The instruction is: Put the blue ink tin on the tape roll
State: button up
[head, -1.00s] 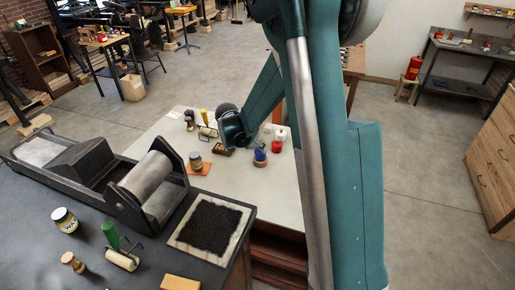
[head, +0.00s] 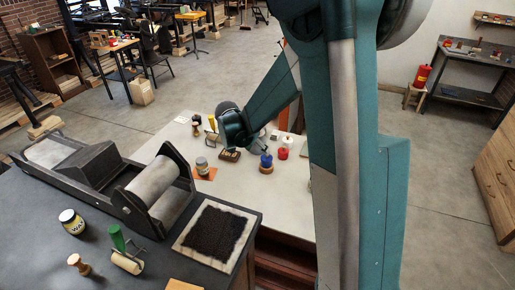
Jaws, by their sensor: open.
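The blue ink tin (head: 266,160) is on the pale table, right of centre in the head view. It appears to rest on a tan ring that looks like the tape roll (head: 266,170); the contact between them is too small to make out. My gripper (head: 260,149) is open, just above and to the left of the blue tin. Its fingers are small and dark here, and I cannot tell whether they touch the tin.
A red tin (head: 282,153) and a white item (head: 286,140) stand right of the blue tin. A brown block (head: 229,156) and a jar (head: 202,166) on an orange patch are to the left.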

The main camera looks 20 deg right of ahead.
jog(key=shift+s, duration=0.1)
jog(key=s+a+r+n+t+y, duration=0.1)
jog(key=s+a+r+n+y, duration=0.15)
jog(key=s+r, duration=0.5)
jog(key=s+a+r+n+t+y, duration=0.1)
jog(key=s+a+r+n, duration=0.3)
jog(key=s+r, duration=0.4)
jog(key=s+a+n+t+y, duration=0.1)
jog(key=s+a+n, duration=0.1)
jog(key=s, duration=0.8)
jog(key=s+a+n+t+y, duration=0.1)
jog(key=s+a+n, duration=0.2)
jog(key=s, duration=0.7)
jog(key=shift+s+a+r+n, duration=0.35)
jog(key=shift+s+a, duration=0.05)
jog(key=shift+a, duration=0.7)
